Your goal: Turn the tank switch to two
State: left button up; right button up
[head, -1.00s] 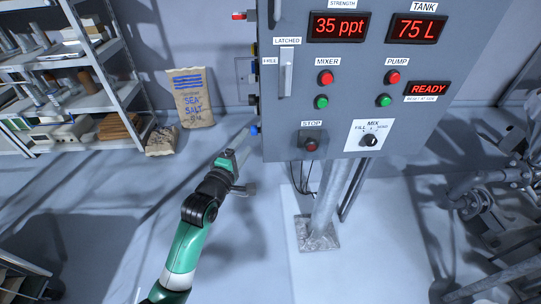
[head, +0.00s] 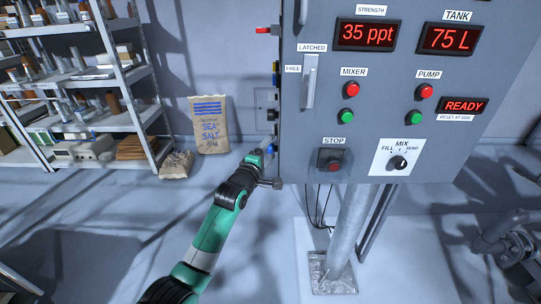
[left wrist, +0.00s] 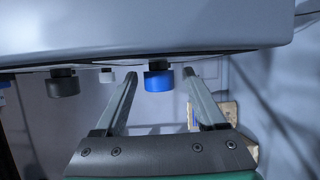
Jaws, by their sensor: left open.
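My left gripper (head: 268,150) is at the left side edge of the grey control panel (head: 390,100), low down. In the left wrist view the gripper (left wrist: 160,76) is open, with a blue knob (left wrist: 158,80) on the panel between its fingertips. A gap shows on both sides of the knob. No label for a tank switch is readable on the side. The front has a MIX dial (head: 398,163) and a TANK display (head: 450,38) reading 75 L. My right gripper is out of view.
The front bears a STOP button (head: 334,166), a latch handle (head: 310,82) and red and green buttons. A metal post (head: 350,235) stands below the panel. A salt sack (head: 210,125) and shelves (head: 110,60) are at the left. Open floor lies between.

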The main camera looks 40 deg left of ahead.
pick_arm(q)
jog(key=shift+w+a, duration=0.15)
jog(key=shift+w, duration=0.25)
jog(key=shift+c, duration=0.3)
